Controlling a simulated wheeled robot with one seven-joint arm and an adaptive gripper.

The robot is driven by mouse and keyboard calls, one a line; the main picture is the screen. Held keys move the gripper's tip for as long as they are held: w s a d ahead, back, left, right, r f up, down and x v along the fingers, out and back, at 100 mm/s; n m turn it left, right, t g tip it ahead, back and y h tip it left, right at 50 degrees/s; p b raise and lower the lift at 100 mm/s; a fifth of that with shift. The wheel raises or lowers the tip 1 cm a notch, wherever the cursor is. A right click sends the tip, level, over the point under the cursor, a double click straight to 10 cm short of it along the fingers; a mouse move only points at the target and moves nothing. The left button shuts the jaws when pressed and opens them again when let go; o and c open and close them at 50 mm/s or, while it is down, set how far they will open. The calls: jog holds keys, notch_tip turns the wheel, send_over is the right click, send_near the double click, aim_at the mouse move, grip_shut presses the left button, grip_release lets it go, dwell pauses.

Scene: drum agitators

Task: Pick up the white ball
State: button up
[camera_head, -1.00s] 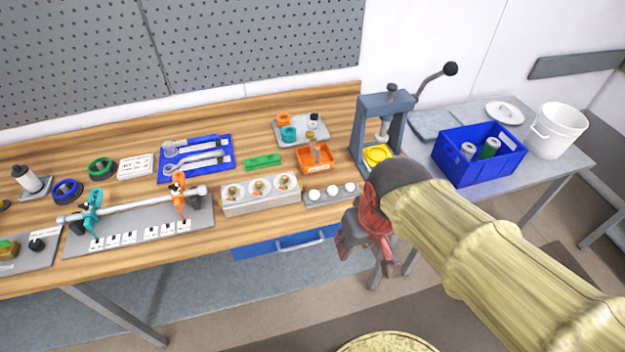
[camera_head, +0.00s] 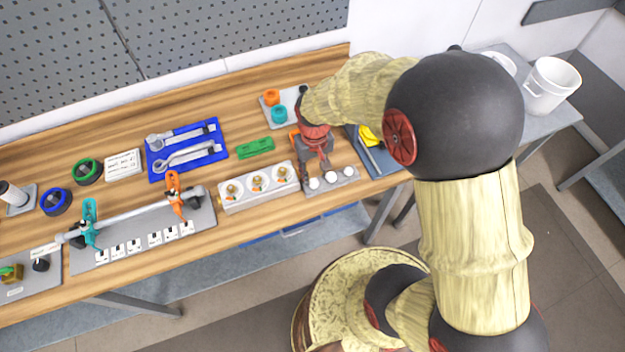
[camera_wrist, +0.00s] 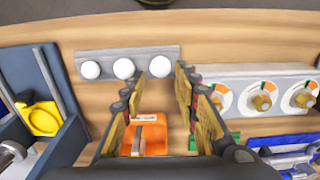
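Three white balls sit in a row on a grey holder strip (camera_head: 325,189) at the bench's front edge: a left ball (camera_head: 314,183), a middle ball (camera_head: 331,177) and a right ball (camera_head: 348,172). The wrist view shows them in reverse order along the strip (camera_wrist: 108,55): one ball (camera_wrist: 90,70), another (camera_wrist: 124,68), and a third (camera_wrist: 160,66) that appears between the fingertips. My gripper (camera_head: 318,153) is over the bench just behind the strip. In the wrist view my gripper (camera_wrist: 153,80) is open and empty, apart from the balls.
An orange tray (camera_wrist: 155,145) lies below the fingers. A grey block with round dials (camera_head: 258,187) stands left of the strip. A press with a yellow part (camera_head: 370,137) stands to the right. A green piece (camera_head: 255,147) and blue tool tray (camera_head: 187,150) lie farther left.

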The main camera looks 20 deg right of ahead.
aim_at(314, 180)
notch_tip(314, 180, down, 5)
jog(key=shift+w+f+b, duration=0.1)
jog(key=shift+f+b, duration=0.1)
jog(key=shift+b, duration=0.15)
jog(key=c, duration=0.3)
jog(key=c, duration=0.4)
grip_shut()
jog(key=shift+r, duration=0.1)
